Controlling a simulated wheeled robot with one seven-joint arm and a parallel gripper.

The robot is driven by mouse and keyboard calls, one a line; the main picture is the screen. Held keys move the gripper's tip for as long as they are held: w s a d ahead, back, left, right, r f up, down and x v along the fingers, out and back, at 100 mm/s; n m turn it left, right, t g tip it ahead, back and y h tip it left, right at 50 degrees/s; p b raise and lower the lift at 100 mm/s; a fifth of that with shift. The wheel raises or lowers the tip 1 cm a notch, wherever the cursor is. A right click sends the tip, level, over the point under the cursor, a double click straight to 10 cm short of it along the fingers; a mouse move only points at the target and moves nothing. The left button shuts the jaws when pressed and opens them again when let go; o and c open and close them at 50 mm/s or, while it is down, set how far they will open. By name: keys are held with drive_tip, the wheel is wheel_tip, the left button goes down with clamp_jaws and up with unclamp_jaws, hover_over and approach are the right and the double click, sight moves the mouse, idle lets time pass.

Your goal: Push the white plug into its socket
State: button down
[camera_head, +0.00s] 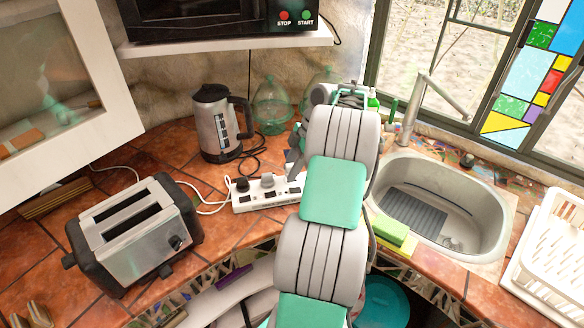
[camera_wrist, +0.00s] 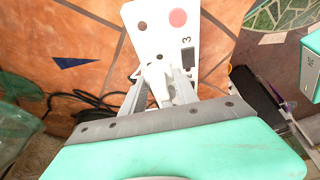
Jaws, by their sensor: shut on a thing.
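The white power strip (camera_head: 256,200) lies on the tiled counter left of my arm. Its right end is hidden by my arm in the head view. In the wrist view the strip (camera_wrist: 165,32) shows a red dot and a "3" just ahead of my gripper (camera_wrist: 163,82). My gripper is shut on a small white piece, apparently the white plug (camera_wrist: 157,72), at the strip's near edge. I cannot tell whether its prongs are in a socket. A black plug (camera_head: 242,184) and a light grey plug (camera_head: 267,180) sit at the strip's left part.
A kettle (camera_head: 219,125) with a black cord stands behind the strip. A toaster (camera_head: 137,233) is at left; a white cord runs to the strip. Glass jugs (camera_head: 271,107) stand behind. A sink (camera_head: 440,205) and a green sponge (camera_head: 390,229) are right of my arm.

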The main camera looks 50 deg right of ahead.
drive_tip(key=shift+f+b, duration=1)
drive_tip(key=shift+f, duration=0.05)
idle(0.4)
drive_tip(key=c, duration=1.3)
unclamp_jaws()
drive_tip(key=shift+c, duration=0.2)
drive_tip(key=o, duration=0.5)
drive_tip(key=shift+s+f, duration=0.1)
drive_tip(key=shift+f, duration=0.05)
